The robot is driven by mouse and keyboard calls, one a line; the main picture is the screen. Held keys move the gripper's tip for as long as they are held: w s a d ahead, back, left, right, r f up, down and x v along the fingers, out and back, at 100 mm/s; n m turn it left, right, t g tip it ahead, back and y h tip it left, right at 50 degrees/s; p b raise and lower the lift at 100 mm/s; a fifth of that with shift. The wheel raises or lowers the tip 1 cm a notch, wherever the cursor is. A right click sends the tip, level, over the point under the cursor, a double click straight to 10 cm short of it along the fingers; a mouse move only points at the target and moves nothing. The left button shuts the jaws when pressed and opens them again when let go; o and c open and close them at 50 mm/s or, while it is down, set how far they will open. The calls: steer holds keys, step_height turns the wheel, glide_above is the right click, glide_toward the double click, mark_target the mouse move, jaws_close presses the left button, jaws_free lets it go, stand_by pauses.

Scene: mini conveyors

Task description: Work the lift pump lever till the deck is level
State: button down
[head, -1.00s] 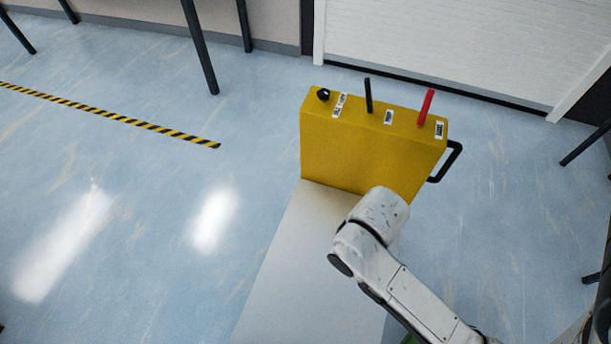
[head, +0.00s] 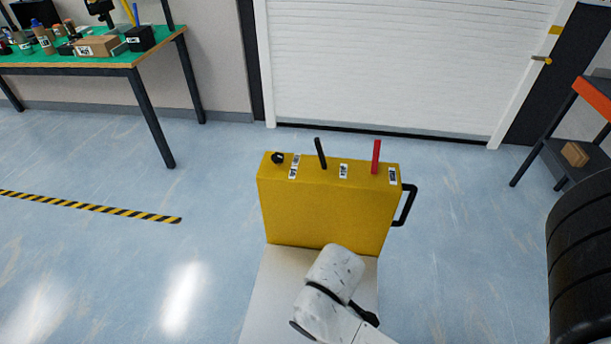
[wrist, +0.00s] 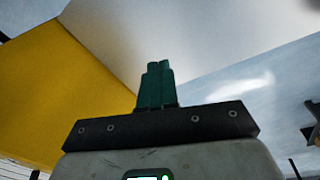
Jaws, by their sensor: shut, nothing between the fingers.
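A yellow box-shaped unit (head: 325,215) stands upright in the head view, with a black knob (head: 277,158), a slanted black lever (head: 320,153) and a red lever (head: 376,156) on top. Labels sit by them, too small to read. A pale grey deck (head: 262,300) spreads from the unit's near side; I cannot tell whether it is level. In the head view my arm covers part of the deck and hides my gripper. In the wrist view my gripper (wrist: 155,85) has its green fingers shut and empty, with the yellow wall at left and the grey deck beyond.
A black handle (head: 406,205) sticks out from the unit's right side. A bench (head: 120,62) with boxes and bottles stands at the back left. A shelf (head: 560,140) and a black tyre (head: 582,260) are at the right. Floor left of the unit is clear.

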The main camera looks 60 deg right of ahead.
steer(key=w+d+f+g+h+b, duration=0.1)
steer(key=w+d+f+h+b, duration=0.3)
steer(key=d, duration=0.3)
steer(key=m+g+h+b, duration=0.2)
steer(key=g+h+b, duration=0.6)
steer(key=h+b, duration=0.45)
glide_toward(321, 154)
steer(key=w+a, duration=0.3)
steer(key=w, duration=0.1)
steer(key=shift+s+d+r+h+p, duration=0.15)
steer(key=shift+h+p, duration=0.1)
steer(key=shift+p, duration=0.2)
steer(key=shift+d, duration=0.1)
steer(key=x, duration=0.9)
steer(key=shift+s+d, duration=0.3)
steer(key=shift+r, duration=0.15)
